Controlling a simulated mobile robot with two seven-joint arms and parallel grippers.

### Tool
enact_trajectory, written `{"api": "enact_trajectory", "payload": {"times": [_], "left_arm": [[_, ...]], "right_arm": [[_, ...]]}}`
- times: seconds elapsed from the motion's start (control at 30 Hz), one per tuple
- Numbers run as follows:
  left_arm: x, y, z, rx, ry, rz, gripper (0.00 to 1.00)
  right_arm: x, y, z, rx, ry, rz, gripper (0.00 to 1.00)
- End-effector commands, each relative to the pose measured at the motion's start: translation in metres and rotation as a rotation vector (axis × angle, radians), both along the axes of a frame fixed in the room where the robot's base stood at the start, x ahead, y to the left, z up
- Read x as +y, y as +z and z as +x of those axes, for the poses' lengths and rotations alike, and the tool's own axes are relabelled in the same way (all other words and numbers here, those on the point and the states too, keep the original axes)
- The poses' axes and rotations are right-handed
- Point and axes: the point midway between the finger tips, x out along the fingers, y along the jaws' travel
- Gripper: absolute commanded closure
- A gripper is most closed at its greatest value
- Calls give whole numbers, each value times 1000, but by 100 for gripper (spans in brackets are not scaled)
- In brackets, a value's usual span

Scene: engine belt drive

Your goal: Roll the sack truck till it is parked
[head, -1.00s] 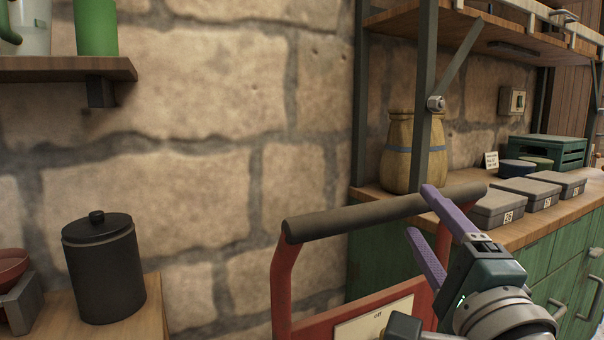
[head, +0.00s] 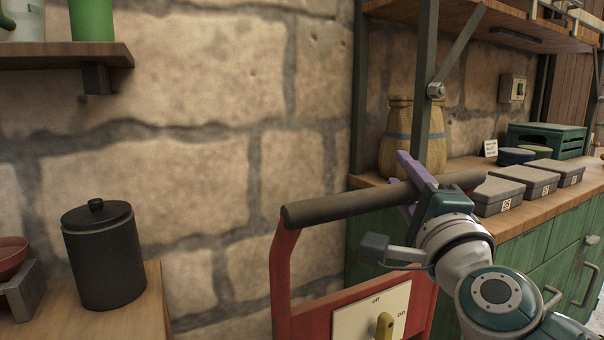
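The sack truck (head: 283,280) shows as a red frame with a dark round handle bar (head: 335,207) across its top. Its lower part and wheels are out of view. A pale plate (head: 362,318) marked "off" and "on", with a yellow lever (head: 385,325), shows on the red front. My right gripper (head: 407,183) is at the right part of the handle bar, with its purple fingers on either side of the bar. I cannot tell whether they press on it. My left gripper is not in view.
A wooden counter with green fronts (head: 545,250) stands at the right, bearing grey boxes (head: 505,192) and a tan jar (head: 397,130). A black canister (head: 104,255) stands on a low wooden top at the left. A stone wall (head: 180,185) is behind.

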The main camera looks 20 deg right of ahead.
Motion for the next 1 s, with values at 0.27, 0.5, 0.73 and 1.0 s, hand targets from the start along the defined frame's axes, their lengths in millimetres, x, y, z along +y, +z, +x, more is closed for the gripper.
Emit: {"api": "enact_trajectory", "payload": {"times": [0.27, 0.5, 0.73, 1.0], "left_arm": [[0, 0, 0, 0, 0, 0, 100], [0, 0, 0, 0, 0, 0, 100], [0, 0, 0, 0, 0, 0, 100], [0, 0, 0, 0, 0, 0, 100]], "right_arm": [[0, 0, 0, 0, 0, 0, 91], [0, 0, 0, -1, 0, 0, 100], [0, 0, 0, -1, 0, 0, 100], [0, 1, 0, -2, 0, -1, 100]]}}
